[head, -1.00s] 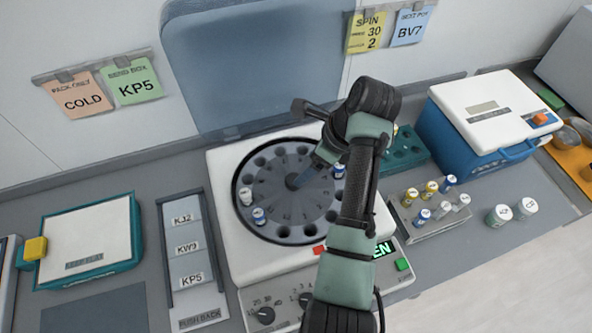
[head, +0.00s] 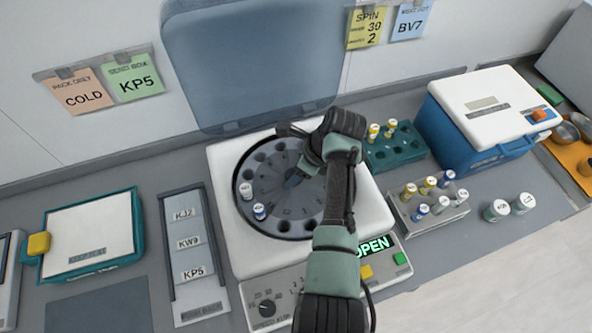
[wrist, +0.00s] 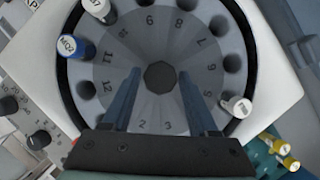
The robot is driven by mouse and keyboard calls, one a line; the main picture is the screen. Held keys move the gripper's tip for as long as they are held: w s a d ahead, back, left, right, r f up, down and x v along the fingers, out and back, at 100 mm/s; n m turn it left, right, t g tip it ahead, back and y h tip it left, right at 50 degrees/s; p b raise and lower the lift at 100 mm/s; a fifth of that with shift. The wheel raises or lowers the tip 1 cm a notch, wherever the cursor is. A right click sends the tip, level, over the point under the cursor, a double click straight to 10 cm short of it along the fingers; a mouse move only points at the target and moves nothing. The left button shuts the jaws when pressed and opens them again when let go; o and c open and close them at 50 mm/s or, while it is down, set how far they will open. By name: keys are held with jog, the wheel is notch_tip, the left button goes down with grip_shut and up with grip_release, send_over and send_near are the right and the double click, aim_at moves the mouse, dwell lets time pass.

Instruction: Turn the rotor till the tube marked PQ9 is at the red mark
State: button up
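The round grey rotor (head: 285,208) sits in the white open centrifuge (head: 232,245). In the wrist view my gripper (wrist: 161,88) is open over the rotor, its fingers apart on either side of the dark hub (wrist: 160,76). No grip on the hub shows. A blue-capped tube (wrist: 75,47), its label seemingly MQ2, and a white-capped tube (wrist: 98,10) sit at upper left. Another white-capped tube (wrist: 238,106) sits at right. In the head view a white tube (head: 246,190) and a blue one (head: 260,211) show at left. I cannot read PQ9.
The raised lid (head: 255,65) stands behind the rotor. A green tube rack (head: 405,150) and a grey rack (head: 430,215) with several tubes stand at right, near a blue-white box (head: 480,120). The front panel display reads OPEN (head: 373,247).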

grip_shut()
